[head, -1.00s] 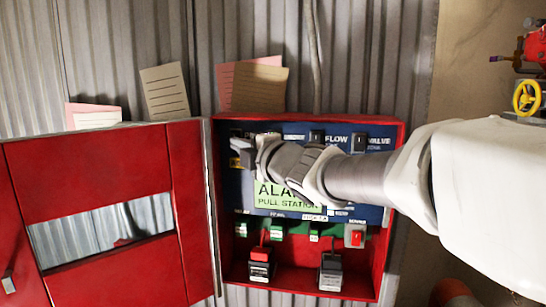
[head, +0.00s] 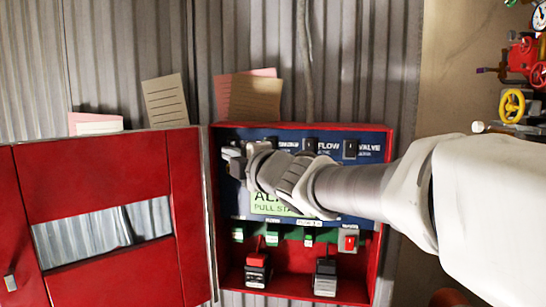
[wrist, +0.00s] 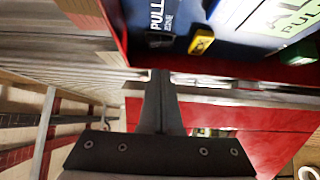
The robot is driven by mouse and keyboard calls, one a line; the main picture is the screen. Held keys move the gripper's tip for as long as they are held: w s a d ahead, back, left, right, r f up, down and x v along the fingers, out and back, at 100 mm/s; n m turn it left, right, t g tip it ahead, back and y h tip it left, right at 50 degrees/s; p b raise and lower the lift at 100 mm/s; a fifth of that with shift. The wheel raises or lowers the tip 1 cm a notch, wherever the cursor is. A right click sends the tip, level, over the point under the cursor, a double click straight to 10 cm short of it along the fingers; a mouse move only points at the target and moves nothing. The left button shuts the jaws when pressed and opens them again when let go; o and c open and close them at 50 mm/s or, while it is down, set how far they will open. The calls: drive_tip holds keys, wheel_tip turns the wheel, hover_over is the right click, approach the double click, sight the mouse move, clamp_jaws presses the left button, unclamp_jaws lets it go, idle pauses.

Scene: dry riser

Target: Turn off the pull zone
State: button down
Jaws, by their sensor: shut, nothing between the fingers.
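The open red alarm box (head: 300,287) has a blue panel with black switches along its top. In the wrist view, the label reading PULL ZONE stands above a black switch (wrist: 158,40), with a yellow piece (wrist: 201,41) to its right. In the head view, that upper left corner of the panel is hidden by my gripper (head: 231,160). My gripper is shut and empty; its fingers (wrist: 160,78) point at the panel just below the PULL ZONE switch. I cannot tell whether they touch it. The green ALARM PULL STATION screen (head: 268,202) is partly behind my arm.
The FLOW switch (head: 310,144) and VALVE switch (head: 350,149) are to the right. The open red door (head: 95,190) spreads left. Red pipework with a yellow wheel (head: 511,105) is at far right.

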drive_tip(key=p+v, duration=0.1)
drive_tip(key=v, duration=0.9)
drive_tip(key=shift+s+r, duration=0.2)
drive_tip(key=shift+s, duration=0.1)
drive_tip(key=shift+a, duration=0.1)
drive_tip(key=s+d+f+m+g+h+p, duration=0.1)
drive_tip(key=s+d+f+m+h+p, duration=0.1)
drive_tip(key=d+f+m+h, duration=0.4)
drive_tip(key=s+d+f+m+h+p, duration=0.1)
drive_tip(key=s+d+m+h+p, duration=0.3)
drive_tip(key=d+m, duration=0.7)
drive_tip(key=s+d+f+m+g, duration=0.2)
drive_tip(key=s+f+m+g, duration=0.5)
drive_tip(key=s+f, duration=0.3)
drive_tip(key=s+m, duration=0.1)
drive_tip(key=s, duration=0.3)
drive_tip(key=shift+s+d+f+g+h, duration=0.15)
drive_tip(key=shift+d+f+g+h, duration=0.1)
drive_tip(key=shift+g+h, duration=0.15)
